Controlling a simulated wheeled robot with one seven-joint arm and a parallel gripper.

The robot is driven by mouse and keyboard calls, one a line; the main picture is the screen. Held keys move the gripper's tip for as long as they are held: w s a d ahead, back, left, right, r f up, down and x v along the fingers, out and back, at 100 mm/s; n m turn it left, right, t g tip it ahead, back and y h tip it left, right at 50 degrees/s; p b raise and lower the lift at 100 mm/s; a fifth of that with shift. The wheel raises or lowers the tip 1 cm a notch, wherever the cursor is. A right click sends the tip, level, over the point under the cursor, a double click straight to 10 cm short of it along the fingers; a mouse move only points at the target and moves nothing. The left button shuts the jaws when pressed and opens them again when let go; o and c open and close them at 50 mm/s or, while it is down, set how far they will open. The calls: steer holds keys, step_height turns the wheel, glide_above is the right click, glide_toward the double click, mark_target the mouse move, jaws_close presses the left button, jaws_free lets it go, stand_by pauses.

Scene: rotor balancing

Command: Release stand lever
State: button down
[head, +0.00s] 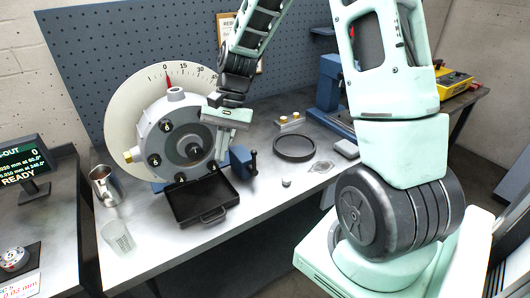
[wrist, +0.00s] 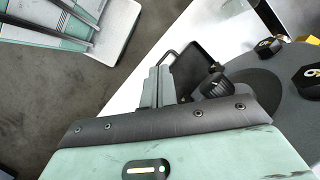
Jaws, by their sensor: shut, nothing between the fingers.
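The rotor (head: 180,122) stands upright on the bench in front of a large pale graduated disc (head: 122,110). A blue stand part with a dark upright handle (head: 253,162), which looks like the stand lever, is at the rotor's lower right. My gripper (head: 218,150) is in front of the rotor's right side, pointing down, to the left of that handle and apart from it. In the wrist view its fingers (wrist: 158,76) are together and empty, beside a dark ribbed knob (wrist: 214,85) that seems to be the rotor's hub. I cannot make out the lever in the wrist view.
A black tray (head: 183,220) with a handle lies below the rotor. A metal mug (head: 103,186) and a clear beaker (head: 118,237) stand at left. A black ring (head: 294,160) and a small grey weight (head: 286,183) lie at right. The bench front between is clear.

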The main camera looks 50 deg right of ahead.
steer(key=s+d+f+m+t+y, duration=0.1)
steer(key=d+m, duration=0.5)
steer(key=d, duration=0.8)
steer(key=s+d+f+m+t+y+p, duration=0.1)
steer(key=d+f+m+t, duration=0.3)
steer(key=d, duration=1)
steer(key=m+y, duration=0.1)
steer(key=m, duration=0.2)
steer(key=shift+f, duration=0.3)
steer(key=shift+a, duration=0.1)
steer(key=w+a+r+p+x, duration=0.1)
steer(key=p+x, duration=0.4)
steer(key=x, duration=0.7)
steer(key=shift+w+a+r+p, duration=0.25)
steer(key=shift+a+r+p, duration=0.1)
steer(key=shift+a, duration=0.35)
steer(key=shift+a, duration=0.1)
